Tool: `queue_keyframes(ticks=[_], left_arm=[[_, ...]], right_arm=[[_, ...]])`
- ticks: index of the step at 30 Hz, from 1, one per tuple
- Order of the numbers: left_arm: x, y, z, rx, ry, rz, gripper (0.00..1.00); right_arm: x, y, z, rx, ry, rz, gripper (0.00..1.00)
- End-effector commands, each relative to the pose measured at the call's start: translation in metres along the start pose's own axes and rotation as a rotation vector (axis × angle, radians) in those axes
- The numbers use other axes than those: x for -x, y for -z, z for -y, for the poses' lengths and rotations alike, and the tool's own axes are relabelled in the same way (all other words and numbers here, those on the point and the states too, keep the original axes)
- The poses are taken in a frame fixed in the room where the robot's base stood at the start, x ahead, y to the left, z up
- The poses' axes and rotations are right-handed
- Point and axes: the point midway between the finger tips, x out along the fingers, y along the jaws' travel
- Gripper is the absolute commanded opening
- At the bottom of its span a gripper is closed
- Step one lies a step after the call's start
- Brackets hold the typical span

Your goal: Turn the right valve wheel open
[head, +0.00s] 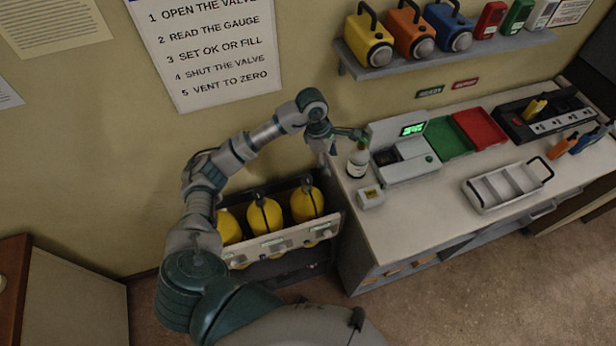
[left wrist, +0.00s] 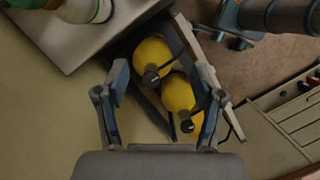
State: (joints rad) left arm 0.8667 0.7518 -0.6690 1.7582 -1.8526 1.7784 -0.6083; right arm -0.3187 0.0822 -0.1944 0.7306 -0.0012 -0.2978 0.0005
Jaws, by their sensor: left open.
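Three yellow cylinders stand in a rack (head: 285,240) left of the console. The right cylinder (head: 304,208) is nearest the console; it also shows in the left wrist view (left wrist: 152,53), with a dark fitting (left wrist: 150,77) on its top. I cannot make out a clear wheel shape there. The middle cylinder (head: 264,219) also shows in the left wrist view (left wrist: 178,92). My left gripper (head: 331,143) is above the rack, beside the console's left end. In the left wrist view its fingers (left wrist: 166,85) are spread, with the cylinders beyond them and nothing held. My right gripper is out of view.
On the console (head: 410,225), a white bottle (head: 358,163) stands close to my left gripper. A device with a green display (head: 405,165), green and red trays and a divided tray (head: 500,190) stand further right. A shelf (head: 450,55) holds coloured canisters.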

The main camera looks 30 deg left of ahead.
Motion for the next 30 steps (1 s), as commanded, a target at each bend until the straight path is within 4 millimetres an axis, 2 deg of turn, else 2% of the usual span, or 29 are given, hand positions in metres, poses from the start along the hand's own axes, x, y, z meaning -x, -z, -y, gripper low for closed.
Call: queue_keyframes(ticks=[1,3,6,8,14,24,30], left_arm=[[0.014,0.022,-0.008,0.012,-0.015,-0.095,0.68],[0.027,0.044,-0.013,0.027,-0.02,-0.191,0.68],[0.036,0.061,-0.015,0.043,-0.02,-0.261,0.68],[0.034,0.065,-0.016,0.046,-0.018,-0.274,0.68],[0.003,0.071,-0.015,0.045,-0.012,-0.273,0.68],[-0.075,0.092,-0.015,0.046,-0.013,-0.27,0.68],[-0.111,0.102,-0.017,0.046,-0.015,-0.268,0.68]], right_arm=[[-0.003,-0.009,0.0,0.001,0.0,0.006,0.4],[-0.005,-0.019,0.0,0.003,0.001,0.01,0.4],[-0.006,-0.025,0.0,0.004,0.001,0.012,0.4],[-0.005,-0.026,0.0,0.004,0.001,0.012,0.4],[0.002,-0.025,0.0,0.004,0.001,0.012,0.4],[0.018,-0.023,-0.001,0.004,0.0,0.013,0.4],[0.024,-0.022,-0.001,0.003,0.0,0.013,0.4]])
